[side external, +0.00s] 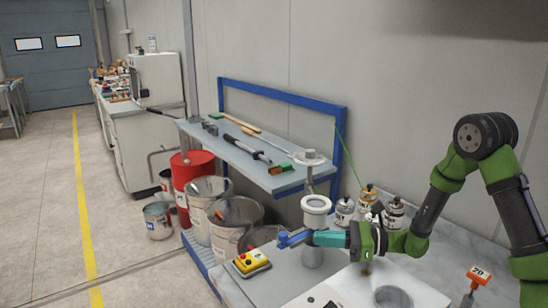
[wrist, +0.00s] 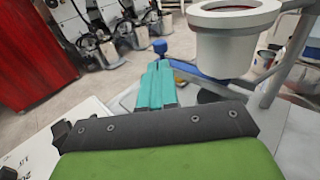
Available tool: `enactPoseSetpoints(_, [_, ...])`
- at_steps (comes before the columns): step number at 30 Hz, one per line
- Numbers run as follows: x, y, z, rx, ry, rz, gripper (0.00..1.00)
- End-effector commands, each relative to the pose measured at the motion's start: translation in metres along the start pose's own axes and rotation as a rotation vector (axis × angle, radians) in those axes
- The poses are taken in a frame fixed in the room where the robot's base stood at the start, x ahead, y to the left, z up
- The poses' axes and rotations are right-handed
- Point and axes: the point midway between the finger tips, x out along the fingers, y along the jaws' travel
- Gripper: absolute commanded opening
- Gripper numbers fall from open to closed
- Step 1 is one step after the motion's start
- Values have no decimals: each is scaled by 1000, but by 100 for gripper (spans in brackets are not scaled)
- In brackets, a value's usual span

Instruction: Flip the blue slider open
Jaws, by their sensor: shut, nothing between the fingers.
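The blue slider (side external: 293,239) is a flat blue bar with a round knob at its left end, below the white cup-shaped funnel (side external: 316,208). In the wrist view the knob (wrist: 160,46) stands just beyond my fingertips, and the blue bar (wrist: 205,77) runs to the right under the white funnel (wrist: 233,40). My gripper (side external: 314,238) has teal fingers, shut and empty, lying level and pointing left at the slider. The shut fingers also show in the wrist view (wrist: 160,68). I cannot tell whether the fingertips touch the slider. The fingers hide part of the bar.
A yellow button box (side external: 251,262) sits left of the slider on the bench. Several small cans (side external: 369,199) stand behind my gripper. Buckets (side external: 236,222) and a red drum (side external: 192,180) stand on the left. An orange tag (side external: 479,274) is at the right.

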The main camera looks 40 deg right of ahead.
Motion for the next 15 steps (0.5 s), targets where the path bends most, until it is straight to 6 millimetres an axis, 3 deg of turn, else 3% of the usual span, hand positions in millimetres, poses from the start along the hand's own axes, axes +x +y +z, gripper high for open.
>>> enactPoseSetpoints(6, [40, 1, 0, 0, 0, 3, 0])
enactPoseSetpoints(15, [58, 0, 0, 1, 0, 0, 0])
